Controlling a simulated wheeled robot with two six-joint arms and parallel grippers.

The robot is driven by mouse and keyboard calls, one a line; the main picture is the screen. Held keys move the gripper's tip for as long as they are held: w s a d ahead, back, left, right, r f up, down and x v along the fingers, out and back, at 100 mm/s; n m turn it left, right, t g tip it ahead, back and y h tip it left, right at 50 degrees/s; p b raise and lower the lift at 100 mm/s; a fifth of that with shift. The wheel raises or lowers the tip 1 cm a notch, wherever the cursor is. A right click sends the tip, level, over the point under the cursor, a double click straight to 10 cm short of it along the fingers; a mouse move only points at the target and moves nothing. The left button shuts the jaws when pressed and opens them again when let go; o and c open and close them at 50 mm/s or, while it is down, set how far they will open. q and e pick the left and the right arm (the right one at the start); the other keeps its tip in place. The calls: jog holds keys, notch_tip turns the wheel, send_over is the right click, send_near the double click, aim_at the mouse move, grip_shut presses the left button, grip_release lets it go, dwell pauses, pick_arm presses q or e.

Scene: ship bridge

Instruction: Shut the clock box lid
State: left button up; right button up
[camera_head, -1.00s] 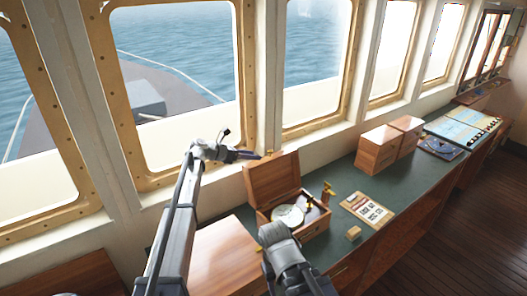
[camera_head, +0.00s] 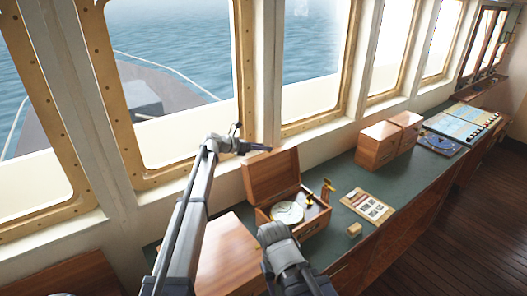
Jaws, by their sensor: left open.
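The clock box (camera_head: 292,225) is a wooden box on the green counter, with its lid (camera_head: 271,177) raised and leaning back toward the windows. A round white-faced clock (camera_head: 287,213) sits inside it, with a small brass part beside it. My left gripper (camera_head: 262,148) is open, small in view, just above and behind the raised lid's top edge. I cannot tell whether it touches the lid. My right arm (camera_head: 285,258) comes up from below, in front of the box, and overlaps its near left corner. Its gripper does not show.
A brass instrument (camera_head: 327,190) stands right of the box, near a printed card (camera_head: 368,205) and a small wooden block (camera_head: 354,230). Closed wooden boxes (camera_head: 380,146) stand further right. A flat wooden surface (camera_head: 228,258) lies left of the box. Window frames rise behind the counter.

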pick_arm(q)
jog(key=shift+w+d+f, duration=0.2)
jog(key=shift+d, duration=0.15)
grip_shut()
dwell(1.2)
